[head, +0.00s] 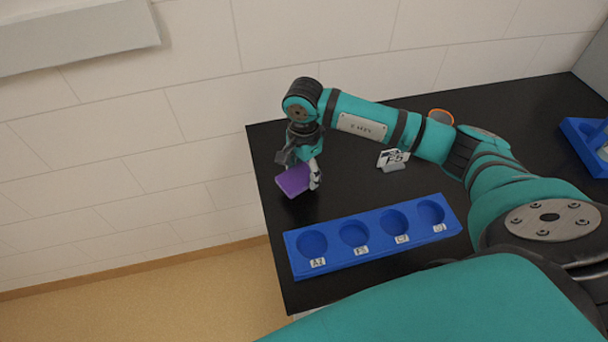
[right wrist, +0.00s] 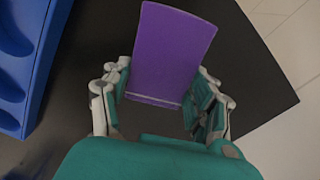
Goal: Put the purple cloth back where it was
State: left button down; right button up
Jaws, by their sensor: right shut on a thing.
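The purple cloth (head: 292,181) looks like a flat folded block. My right gripper (head: 301,172) is shut on it near the far left corner of the black table. In the right wrist view the cloth (right wrist: 168,52) stands between the two fingers of the right gripper (right wrist: 160,98). I cannot tell whether the cloth touches the table. My left gripper is in neither view.
A blue rack (head: 375,249) with several round, empty wells and labels lies in front of the gripper; its edge shows in the right wrist view (right wrist: 42,62). A small labelled stand (head: 393,160), an orange-rimmed round thing (head: 441,116) and a blue tray (head: 580,140) are further right.

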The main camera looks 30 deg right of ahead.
aim_at(304, 173)
notch_tip(304, 173, down, 3)
jog(key=shift+r+p, duration=0.1)
jog(key=shift+p, duration=0.65)
jog(key=shift+f, duration=0.35)
jog(key=shift+f, duration=0.1)
jog(key=shift+f+b, duration=0.15)
jog(key=shift+b, duration=0.2)
jog(key=o, duration=1.1)
